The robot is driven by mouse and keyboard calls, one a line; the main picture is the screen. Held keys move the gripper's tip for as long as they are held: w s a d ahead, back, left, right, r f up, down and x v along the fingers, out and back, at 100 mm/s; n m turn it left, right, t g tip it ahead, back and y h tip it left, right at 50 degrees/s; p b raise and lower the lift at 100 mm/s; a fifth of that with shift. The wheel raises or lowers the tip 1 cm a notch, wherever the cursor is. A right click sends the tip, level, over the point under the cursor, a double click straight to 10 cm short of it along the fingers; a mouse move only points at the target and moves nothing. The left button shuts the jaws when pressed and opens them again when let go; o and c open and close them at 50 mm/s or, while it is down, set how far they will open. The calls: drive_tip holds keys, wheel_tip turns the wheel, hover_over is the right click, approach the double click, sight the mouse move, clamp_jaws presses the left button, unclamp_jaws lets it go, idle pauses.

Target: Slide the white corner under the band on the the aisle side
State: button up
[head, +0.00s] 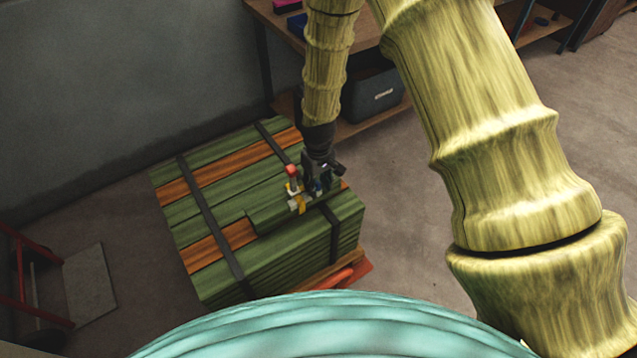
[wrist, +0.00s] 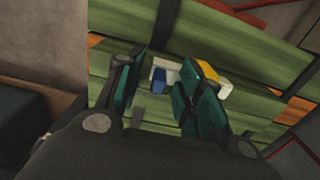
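A stack of green and orange boards (head: 215,192) carries two dark bands, a left band (head: 208,215) and a right band (head: 334,232). My gripper (head: 316,182) points down over the stack's top beside the right band. In the wrist view its two dark teal fingers (wrist: 162,85) stand apart. A white piece (wrist: 159,69) with a blue part shows in the gap between them; I cannot tell whether either finger touches it. Another small white piece (head: 296,204) lies by a yellow piece (head: 302,206). The right finger partly hides the yellow and white pieces. No corner is seen under a band.
A red-tipped piece (head: 292,171) stands close beside my gripper. A bench with a dark bin (head: 374,94) stands behind the stack. A red frame (head: 35,285) is at the lower left. The floor to the right is partly hidden by my arm.

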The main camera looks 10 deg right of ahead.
wheel_tip(320, 180, up, 12)
drive_tip(key=s+d+f+m+p, duration=0.2)
drive_tip(key=s+d+f, duration=0.2)
drive_tip(key=s+f, duration=1.2)
drive_tip(key=s+d+f+m, duration=0.1)
drive_tip(key=s+d+f, duration=0.1)
drive_tip(key=s, duration=0.7)
drive_tip(key=s+d+f+m+p, duration=0.1)
drive_tip(key=s+d+f, duration=0.1)
drive_tip(key=s, duration=0.7)
drive_tip(key=shift+s+f, duration=0.15)
drive_tip(key=shift+s, duration=0.25)
